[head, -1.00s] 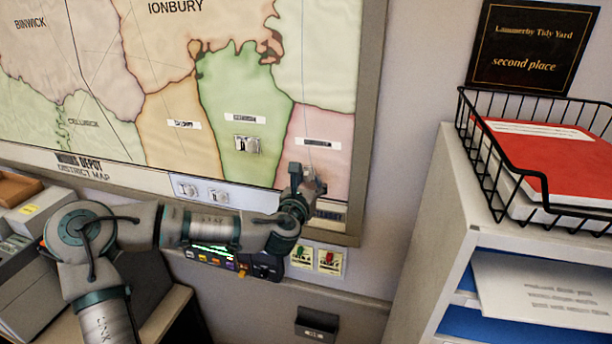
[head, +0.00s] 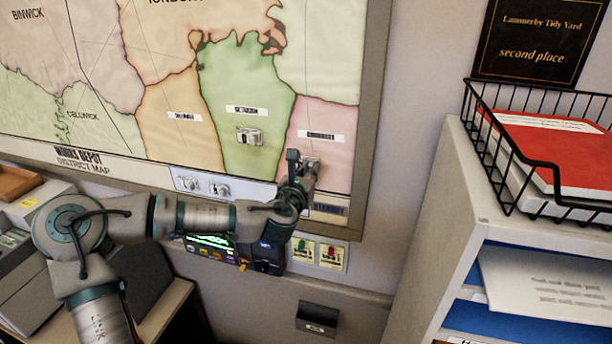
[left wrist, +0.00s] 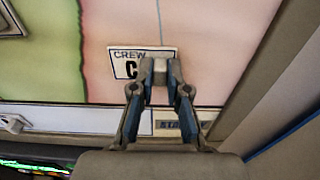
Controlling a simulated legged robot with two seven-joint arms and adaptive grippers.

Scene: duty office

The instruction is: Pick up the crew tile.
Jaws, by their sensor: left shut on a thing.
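The crew tile (left wrist: 122,66) is a small white plate marked CREW and a C, against the pink district of the wall map (left wrist: 200,30) in the left wrist view. My left gripper (left wrist: 159,75) is shut on the tile, its fingertips meeting over a grey part at the tile's right side. The fingers hide part of its lettering. In the head view my left gripper (head: 300,165) is at the map's lower right, and the tile is mostly hidden there. I cannot tell whether the tile still touches the map. My right gripper is not in view.
Another tile (head: 249,136) is on the green district. Two more sit on the strip (head: 250,193) below the map. The map's frame (head: 366,150) is close on the right. A shelf unit (head: 440,200) with a wire tray (head: 497,150) stands further right.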

